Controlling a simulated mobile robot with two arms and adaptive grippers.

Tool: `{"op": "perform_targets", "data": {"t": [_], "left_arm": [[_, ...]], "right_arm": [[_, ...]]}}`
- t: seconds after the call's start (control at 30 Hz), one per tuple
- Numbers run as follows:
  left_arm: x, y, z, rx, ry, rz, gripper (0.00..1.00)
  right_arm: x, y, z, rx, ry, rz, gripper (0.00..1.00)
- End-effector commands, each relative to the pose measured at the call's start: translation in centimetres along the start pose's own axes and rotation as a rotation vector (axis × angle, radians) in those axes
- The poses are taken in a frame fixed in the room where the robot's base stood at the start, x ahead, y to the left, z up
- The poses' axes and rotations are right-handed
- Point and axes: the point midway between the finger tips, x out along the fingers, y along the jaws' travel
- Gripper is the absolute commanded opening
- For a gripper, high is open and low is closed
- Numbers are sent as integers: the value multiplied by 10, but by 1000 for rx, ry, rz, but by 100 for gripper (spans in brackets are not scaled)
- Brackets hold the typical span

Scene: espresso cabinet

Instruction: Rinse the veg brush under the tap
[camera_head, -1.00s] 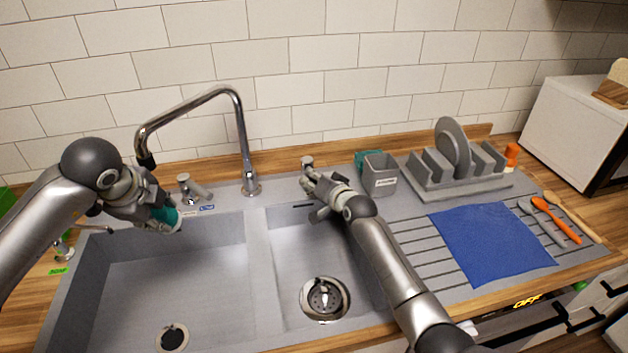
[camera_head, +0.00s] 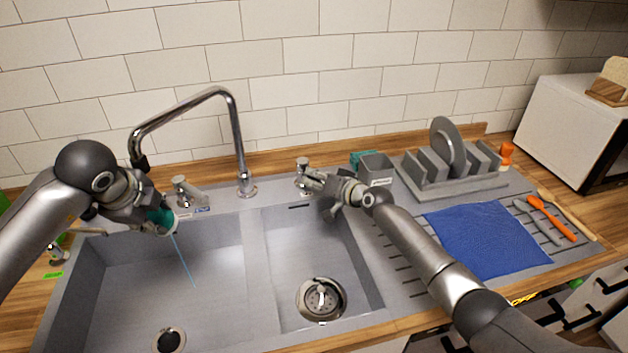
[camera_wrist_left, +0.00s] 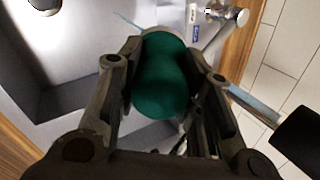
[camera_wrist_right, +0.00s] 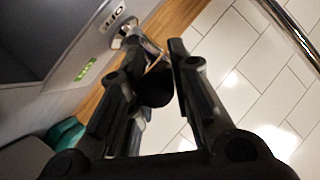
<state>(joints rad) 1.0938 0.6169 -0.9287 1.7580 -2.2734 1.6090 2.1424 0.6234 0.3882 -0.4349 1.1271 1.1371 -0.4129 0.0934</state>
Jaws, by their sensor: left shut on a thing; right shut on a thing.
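My left gripper (camera_head: 145,212) is shut on the teal veg brush (camera_head: 160,217), below and just right of the spout end of the chrome tap (camera_head: 240,150). The brush's rounded green body (camera_wrist_left: 163,80) fills the space between the fingers in the left wrist view. A thin blue stream of water (camera_head: 184,262) runs from beside the brush down into the left basin (camera_head: 215,285). My right gripper (camera_head: 312,182) is shut at the right-hand tap knob (camera_head: 303,166). The right wrist view shows the chrome knob (camera_wrist_right: 124,33) with its lever reaching between the fingertips.
Another chrome knob (camera_head: 188,190) stands left of the tap base. The right basin (camera_head: 285,250) is empty. A grey caddy (camera_head: 377,172), a dish rack (camera_head: 450,180) and a blue cloth (camera_head: 485,238) lie to the right. The tiled wall is close behind.

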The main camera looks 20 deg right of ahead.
Motion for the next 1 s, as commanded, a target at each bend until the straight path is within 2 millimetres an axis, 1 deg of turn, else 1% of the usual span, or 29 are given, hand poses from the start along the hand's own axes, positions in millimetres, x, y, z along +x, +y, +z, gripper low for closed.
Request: {"op": "perform_targets", "data": {"t": [0.57, 0.6, 0.73, 1.0], "left_arm": [[0, 0, 0, 0, 0, -1, 15], [0, 0, 0, 0, 0, -1, 15], [0, 0, 0, 0, 0, -1, 15], [0, 0, 0, 0, 0, -1, 15]], "right_arm": [[-1, 2, -1, -4, -17, -22, 0], [-1, 2, -1, -4, -17, -22, 25], [-1, 2, -2, -4, -16, -21, 41], [-2, 3, -2, -5, -15, -20, 41]]}}
